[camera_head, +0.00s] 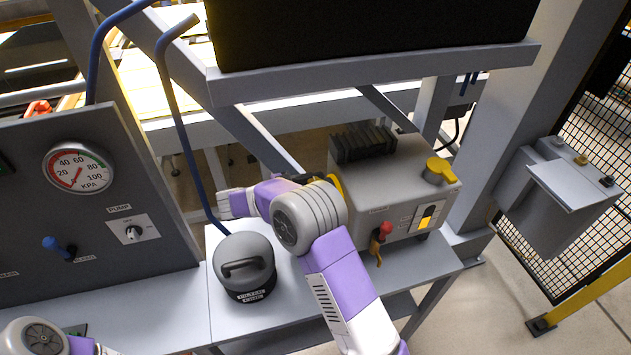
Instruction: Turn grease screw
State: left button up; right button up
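A grey machine box (372,190) stands on the grey bench. A yellow round part (337,184) on its left side is mostly hidden behind my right arm. A yellow knob (440,170) sits on the box's top right corner. I cannot tell which one is the grease screw. My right arm reaches in from the bottom and bends at the box's left side. Dark parts of my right gripper (304,178) show close to the yellow round part; its fingers are hidden, so contact and opening are unclear. Only a piece of my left arm shows at bottom left; its gripper is out of view.
A dark filter canister (243,266) with a handle stands left of my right arm. A panel (85,215) with a gauge (78,168) and blue lever stands at left. A red-handled valve (382,235) is on the box front. A dark screen hangs above on a grey frame (370,75).

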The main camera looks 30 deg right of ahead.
dwell(0.4)
jog(key=o, duration=1)
jog(key=shift+d, duration=0.1)
jog(key=shift+c, duration=0.2)
jog(key=p+v, duration=0.1)
jog(key=v, duration=0.6)
jog(key=shift+a, duration=0.3)
